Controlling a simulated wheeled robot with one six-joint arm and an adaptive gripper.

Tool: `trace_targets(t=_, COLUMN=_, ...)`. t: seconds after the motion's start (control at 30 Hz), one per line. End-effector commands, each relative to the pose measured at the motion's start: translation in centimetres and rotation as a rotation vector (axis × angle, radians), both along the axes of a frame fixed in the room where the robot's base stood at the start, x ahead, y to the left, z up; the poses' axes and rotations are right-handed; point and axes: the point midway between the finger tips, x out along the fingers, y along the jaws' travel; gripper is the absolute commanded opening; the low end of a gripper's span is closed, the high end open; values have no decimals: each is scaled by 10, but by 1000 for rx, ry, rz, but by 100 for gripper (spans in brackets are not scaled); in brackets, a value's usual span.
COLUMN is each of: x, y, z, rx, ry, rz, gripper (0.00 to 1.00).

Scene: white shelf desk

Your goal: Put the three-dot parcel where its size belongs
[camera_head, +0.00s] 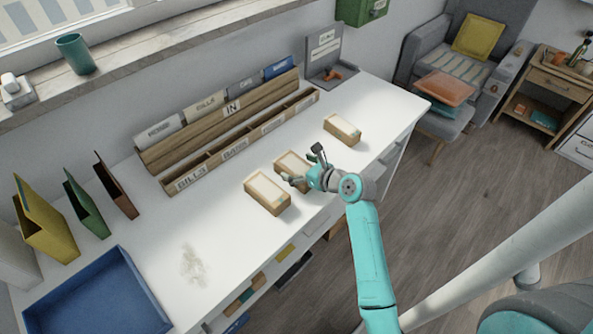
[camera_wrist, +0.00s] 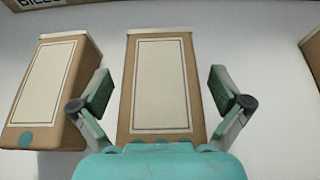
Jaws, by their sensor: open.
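Three brown parcels with blank white labels lie on the white desk: a left one (camera_head: 267,190), a middle one (camera_head: 290,162) and a right one (camera_head: 342,129). My gripper (camera_head: 302,165) is open at the middle parcel. In the wrist view my gripper (camera_wrist: 160,92) has one finger on each side of the middle parcel (camera_wrist: 158,75), with gaps beside it. The left parcel (camera_wrist: 52,85) shows one teal dot at its near end.
A long wooden organizer (camera_head: 215,150) with labelled compartments stands behind the parcels. A blue tray (camera_head: 100,300) sits at the front left, with upright yellow, green and brown folders (camera_head: 118,190) behind it. The desk between tray and parcels is clear apart from a smudge (camera_head: 193,265).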

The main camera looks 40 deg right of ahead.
Motion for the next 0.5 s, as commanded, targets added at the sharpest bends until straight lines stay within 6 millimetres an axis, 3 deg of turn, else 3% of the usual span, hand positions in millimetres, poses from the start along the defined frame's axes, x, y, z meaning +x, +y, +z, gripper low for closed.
trace_targets(t=0.3, x=5, y=0, z=-1, rx=-1, ry=-1, rz=-1, gripper=98)
trace_targets(t=0.5, x=4, y=0, z=-1, rx=0, ry=-1, rz=-1, gripper=48)
